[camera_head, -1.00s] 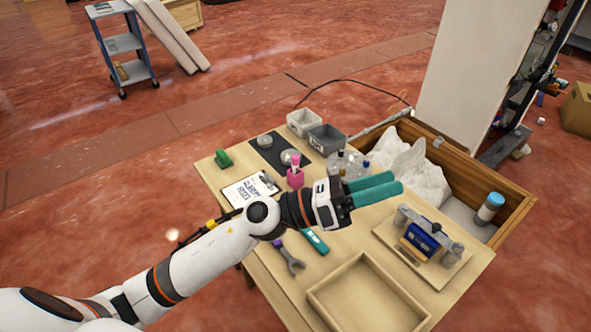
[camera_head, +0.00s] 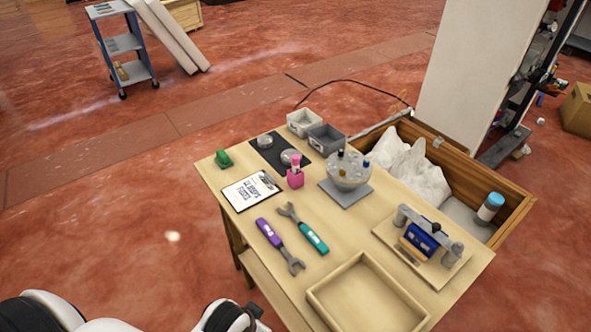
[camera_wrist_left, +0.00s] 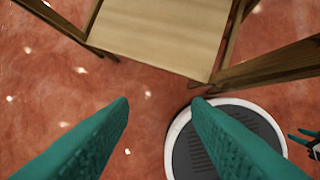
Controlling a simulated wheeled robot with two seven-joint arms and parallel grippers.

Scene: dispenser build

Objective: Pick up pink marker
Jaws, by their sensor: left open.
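A pink marker (camera_head: 295,161) stands upright in a small pink holder (camera_head: 295,179) on the wooden table in the head view. Its lower part is hidden inside the holder. My left gripper (camera_wrist_left: 160,106) is open and empty in the left wrist view, with teal fingers spread above the red floor near the table. In the head view only parts of my left arm show at the bottom left, well away from the marker. Small teal fingers at the right edge of the left wrist view look like my right gripper (camera_wrist_left: 302,137); their opening is too small to judge.
The table (camera_head: 330,228) holds a clipboard (camera_head: 250,191), purple (camera_head: 270,232) and teal (camera_head: 313,238) wrenches, a round dispenser (camera_head: 348,172), grey bins (camera_head: 327,138), and an empty wooden tray (camera_head: 318,296). A wooden crate (camera_head: 515,210) stands behind. Space around the holder's front is clear.

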